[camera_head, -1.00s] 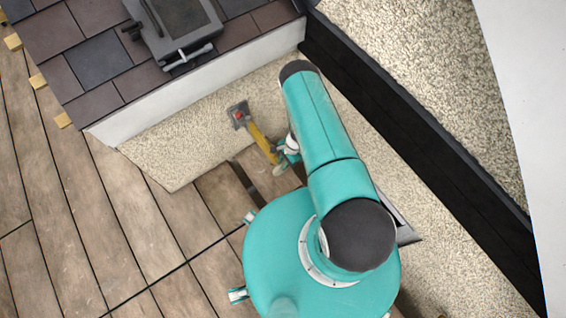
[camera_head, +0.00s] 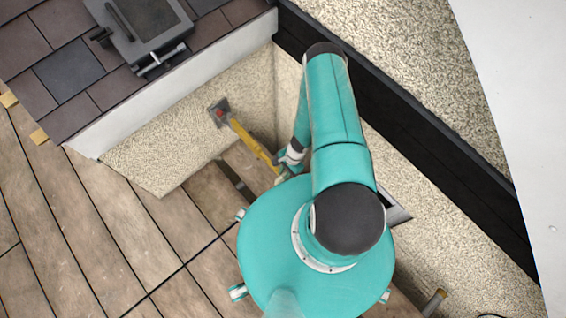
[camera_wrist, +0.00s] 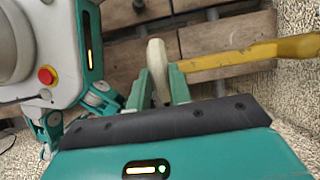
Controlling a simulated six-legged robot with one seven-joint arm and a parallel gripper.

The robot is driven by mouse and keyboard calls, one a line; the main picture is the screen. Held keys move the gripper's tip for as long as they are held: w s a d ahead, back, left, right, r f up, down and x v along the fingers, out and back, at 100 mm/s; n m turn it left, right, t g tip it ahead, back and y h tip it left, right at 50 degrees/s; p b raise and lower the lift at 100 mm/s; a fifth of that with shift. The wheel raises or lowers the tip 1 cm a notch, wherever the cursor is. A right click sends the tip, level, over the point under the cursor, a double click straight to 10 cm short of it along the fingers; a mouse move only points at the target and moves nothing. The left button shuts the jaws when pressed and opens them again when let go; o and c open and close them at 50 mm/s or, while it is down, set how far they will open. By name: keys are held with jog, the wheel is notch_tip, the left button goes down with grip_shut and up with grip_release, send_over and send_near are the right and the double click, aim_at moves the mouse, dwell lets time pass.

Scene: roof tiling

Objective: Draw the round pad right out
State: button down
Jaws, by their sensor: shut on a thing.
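A pale, round-ended piece (camera_wrist: 157,66), which looks like the round pad seen nearly edge-on, stands between the green fingers of my gripper (camera_wrist: 163,76) in the wrist view. My gripper is shut on it. Its lower part is hidden between the fingers. In the head view my gripper (camera_head: 284,168) is small beside my base, low over the brown planks, and the pad is only a small pale patch there.
A yellow-handled tool (camera_head: 250,142) with a grey and red head lies close beside my gripper; its handle also crosses the wrist view (camera_wrist: 240,57). A speckled wall (camera_head: 170,150) and white kerb stand beyond. Planks (camera_head: 120,215) at left are open.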

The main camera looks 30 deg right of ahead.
jog(key=shift+s, duration=0.35)
jog(key=c, duration=1.3)
grip_release()
jog(key=shift+o, duration=0.2)
jog(key=shift+w, duration=0.1)
jog(key=shift+w+d+r, duration=0.15)
jog(key=shift+d+r, duration=0.1)
jog(key=shift+r, duration=0.2)
jog(key=v, duration=1.2)
jog(key=shift+d+r, duration=0.2)
jog(key=shift+r, duration=0.1)
